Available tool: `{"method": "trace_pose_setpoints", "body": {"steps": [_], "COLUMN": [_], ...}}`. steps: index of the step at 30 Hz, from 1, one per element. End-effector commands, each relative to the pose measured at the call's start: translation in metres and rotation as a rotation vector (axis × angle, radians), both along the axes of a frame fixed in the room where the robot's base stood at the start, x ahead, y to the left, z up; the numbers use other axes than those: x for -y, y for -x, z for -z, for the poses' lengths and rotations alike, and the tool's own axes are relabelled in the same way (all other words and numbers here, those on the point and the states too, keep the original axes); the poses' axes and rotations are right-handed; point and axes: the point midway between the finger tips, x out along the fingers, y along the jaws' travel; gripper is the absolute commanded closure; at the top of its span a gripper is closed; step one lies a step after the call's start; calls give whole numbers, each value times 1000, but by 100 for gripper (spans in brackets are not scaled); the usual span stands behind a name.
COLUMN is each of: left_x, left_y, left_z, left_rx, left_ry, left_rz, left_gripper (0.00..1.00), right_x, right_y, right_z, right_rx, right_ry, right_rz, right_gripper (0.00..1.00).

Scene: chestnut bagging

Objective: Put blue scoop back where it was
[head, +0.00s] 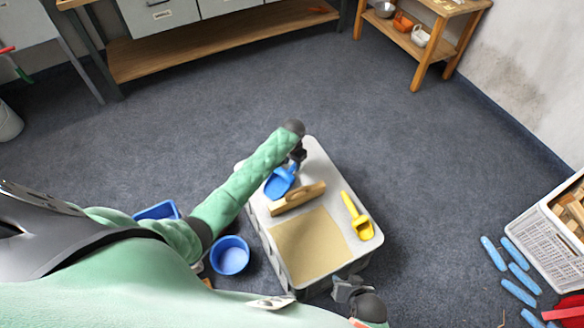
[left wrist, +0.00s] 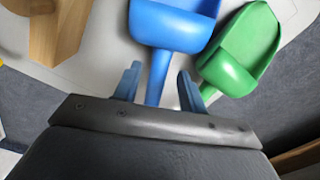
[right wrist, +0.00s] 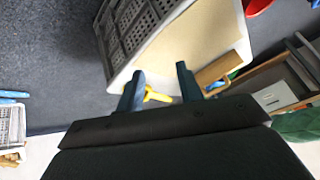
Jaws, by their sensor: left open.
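The blue scoop (head: 280,183) lies on the grey top of a box-like stand (head: 318,160), near its far left part. It also shows in the left wrist view (left wrist: 172,25). My left gripper (head: 298,158) is at the scoop's handle; in the left wrist view its open fingers (left wrist: 158,85) stand on either side of the handle, with gaps visible. A green scoop (left wrist: 238,50) lies right beside the blue one; my arm mostly hides that area in the head view. My right gripper (head: 345,288) is open and empty at the stand's near edge, its fingers apart in the right wrist view (right wrist: 160,85).
A wooden block-like tool (head: 298,198), a tan sheet (head: 308,245) and a yellow scoop (head: 358,218) are on the stand. A blue bucket (head: 230,256) stands left of it. A white crate (head: 545,245) and blue pieces lie at the right. The floor beyond is clear.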

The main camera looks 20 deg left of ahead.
Motion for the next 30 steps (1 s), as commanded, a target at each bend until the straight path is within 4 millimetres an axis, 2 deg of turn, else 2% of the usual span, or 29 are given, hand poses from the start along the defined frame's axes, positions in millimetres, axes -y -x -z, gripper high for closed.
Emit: {"method": "trace_pose_setpoints", "body": {"steps": [3, 9, 14, 17, 20, 24, 30], "left_x": [0, 0, 0, 2, 13, 42, 83], "left_y": [-1, -2, -2, 1, 12, 44, 92], "left_z": [-26, -57, -71, -73, -69, -58, -54], "left_rx": [2, 2, 1, 3, 23, 83, 183], "left_ry": [0, -2, -1, 1, 13, 48, 109], "left_rz": [1, 1, 1, 2, 10, 28, 43], "left_gripper": [58, 58, 58, 58, 58, 58, 58], "right_x": [0, 0, 0, 0, 0, 0, 0], "right_y": [-2, -3, -3, -4, -3, -2, 1], "right_z": [-12, -19, -22, -23, -23, -22, -18], "right_rx": [0, -7, -6, -5, -5, -8, -16], "right_ry": [-1, 1, 1, 0, 0, 0, 2], "right_rz": [-2, -4, -6, -5, -6, -6, -7], "right_gripper": [64, 64, 64, 64, 64, 64, 64]}}
